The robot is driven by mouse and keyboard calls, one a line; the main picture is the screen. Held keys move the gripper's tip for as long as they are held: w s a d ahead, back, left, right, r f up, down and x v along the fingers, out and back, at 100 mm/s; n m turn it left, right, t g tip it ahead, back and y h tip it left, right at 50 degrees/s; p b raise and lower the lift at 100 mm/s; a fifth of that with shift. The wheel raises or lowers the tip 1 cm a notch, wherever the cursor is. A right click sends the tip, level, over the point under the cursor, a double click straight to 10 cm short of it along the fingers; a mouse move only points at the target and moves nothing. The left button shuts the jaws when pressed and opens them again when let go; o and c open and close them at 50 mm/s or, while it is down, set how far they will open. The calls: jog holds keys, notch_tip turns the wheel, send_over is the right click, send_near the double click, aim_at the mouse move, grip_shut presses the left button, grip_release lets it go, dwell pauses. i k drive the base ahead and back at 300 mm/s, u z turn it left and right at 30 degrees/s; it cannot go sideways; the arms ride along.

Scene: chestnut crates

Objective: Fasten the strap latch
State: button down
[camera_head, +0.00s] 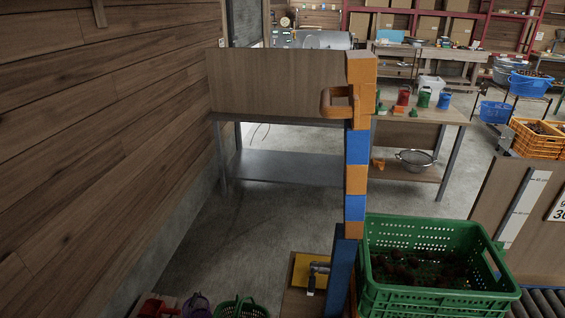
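I cannot make out a strap latch for certain. A small metal lever with a dark grip (311,284) stands by a yellow plate (301,270) on a low wooden surface at the bottom centre. It may be the latch, but it is too small to tell. My blue and orange arm rises upright just right of it and hides part of that surface. What seems to be my gripper, an orange loop-like shape (337,103), juts left near the arm's top, high above the lever and apart from it. Its fingertips cannot be told apart, and nothing is visibly held.
A green crate (437,305) with brown contents stands close right of my arm. Small baskets (240,309) sit at the bottom left. A workbench (424,112) stands behind, and a plank wall (105,120) bounds the left. The floor (250,230) between is clear.

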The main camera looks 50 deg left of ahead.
aim_at(312, 279)
jog(key=k, duration=0.55)
jog(key=u, duration=1.6)
jog(key=i, duration=0.5)
jog(key=z, duration=0.6)
jog(key=k, duration=0.7)
jog(key=u, duration=0.55)
jog(key=i, duration=0.8)
jog(key=u, duration=0.2)
